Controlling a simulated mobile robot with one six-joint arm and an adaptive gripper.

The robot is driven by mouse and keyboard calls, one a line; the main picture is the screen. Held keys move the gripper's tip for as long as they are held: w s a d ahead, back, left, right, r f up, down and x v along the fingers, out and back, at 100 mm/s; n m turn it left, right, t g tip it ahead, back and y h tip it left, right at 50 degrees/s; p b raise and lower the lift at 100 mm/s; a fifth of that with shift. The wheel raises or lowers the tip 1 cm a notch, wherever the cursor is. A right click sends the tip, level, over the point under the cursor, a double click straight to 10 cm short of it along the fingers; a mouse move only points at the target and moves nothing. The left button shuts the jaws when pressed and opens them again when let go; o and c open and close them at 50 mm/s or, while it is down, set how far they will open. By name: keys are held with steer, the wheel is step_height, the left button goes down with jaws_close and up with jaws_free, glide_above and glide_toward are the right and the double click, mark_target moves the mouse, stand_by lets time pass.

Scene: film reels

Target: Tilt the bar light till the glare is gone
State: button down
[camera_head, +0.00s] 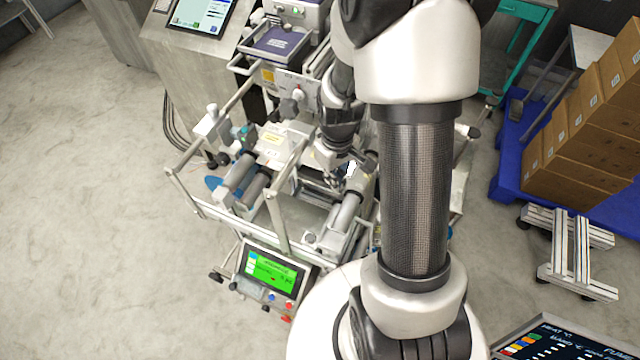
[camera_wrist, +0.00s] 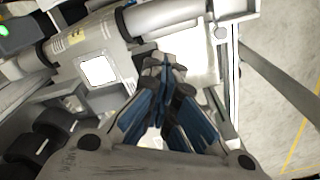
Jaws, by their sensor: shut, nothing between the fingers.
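My gripper shows in the wrist view (camera_wrist: 163,62), its blue-padded fingers together at the tips with nothing between them. In the head view my gripper (camera_head: 335,172) is low over the middle of the film machine (camera_head: 285,140), partly hidden by my arm. I cannot tell for sure which part is the bar light; a pale cylindrical bar (camera_wrist: 180,15) runs across the top of the wrist view, just beyond the fingertips. I cannot tell whether the fingers touch it. A bright white patch (camera_wrist: 98,70) shows on a machine part left of the fingers, and another bright area lies behind them.
A green-lit control screen (camera_head: 270,272) stands at the machine's front. Metal rails and rollers (camera_head: 240,172) surround the gripper closely. Stacked cardboard boxes (camera_head: 585,135) on a blue pallet (camera_head: 508,180) are at right. Open floor (camera_head: 90,200) lies at left.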

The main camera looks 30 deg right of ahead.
steer(key=shift+s+a+f+b, duration=0.2)
steer(key=shift+s+f+b, duration=0.4)
steer(key=shift+f, duration=0.2)
steer(key=shift+s+a+f+b, duration=0.2)
steer(key=shift+s+f+b, duration=0.25)
steer(key=shift+f+b, duration=0.3)
stand_by(0.7)
steer(key=r+p, duration=0.1)
steer(key=w+r+p, duration=0.2)
steer(key=p, duration=0.1)
steer(key=shift+d+r, duration=0.3)
steer(key=shift+r, duration=0.1)
step_height(320, 180, up, 2)
steer(key=shift+s+r+p, duration=0.1)
steer(key=shift+r+p, duration=0.15)
steer(key=shift+p, duration=0.7)
steer(key=shift+r, duration=0.35)
